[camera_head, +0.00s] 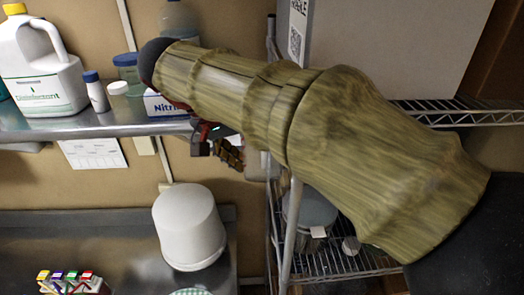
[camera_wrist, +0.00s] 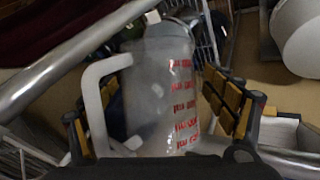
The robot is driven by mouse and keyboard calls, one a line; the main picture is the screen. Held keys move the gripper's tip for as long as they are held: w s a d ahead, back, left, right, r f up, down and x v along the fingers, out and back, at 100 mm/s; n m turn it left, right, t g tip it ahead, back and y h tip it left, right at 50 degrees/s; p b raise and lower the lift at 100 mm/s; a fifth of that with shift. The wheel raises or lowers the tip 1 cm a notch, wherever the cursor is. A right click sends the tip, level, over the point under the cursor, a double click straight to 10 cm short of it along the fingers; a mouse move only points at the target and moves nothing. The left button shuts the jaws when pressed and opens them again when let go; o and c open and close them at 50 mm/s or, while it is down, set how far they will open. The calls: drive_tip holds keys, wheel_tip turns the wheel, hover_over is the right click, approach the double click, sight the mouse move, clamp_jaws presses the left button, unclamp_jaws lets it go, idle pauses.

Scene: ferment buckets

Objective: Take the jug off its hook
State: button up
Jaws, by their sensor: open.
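The jug (camera_wrist: 165,90) is a cloudy clear vessel with red measuring marks and a pale handle (camera_wrist: 97,105) on its left side in the wrist view. My gripper (camera_wrist: 163,82) is open, with one finger on each side of the jug. The right finger with its yellow-brown pads is close to the marked side; the left finger is partly hidden behind the handle. I cannot tell whether either finger touches the jug. In the head view my gripper (camera_head: 226,150) shows below my arm, which hides most of the jug. The hook cannot be made out.
A steel shelf (camera_head: 100,129) holds a disinfectant jug (camera_head: 40,80), bottles and a Nitrile box (camera_head: 163,105) close to my arm. A wire rack (camera_head: 345,262) with a metal post stands right. A white bucket (camera_head: 190,228) stands below on the counter.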

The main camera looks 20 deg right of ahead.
drive_tip(key=c, duration=0.3)
drive_tip(key=shift+s+f, duration=0.1)
drive_tip(key=shift+s, duration=0.05)
drive_tip(key=c, duration=0.9)
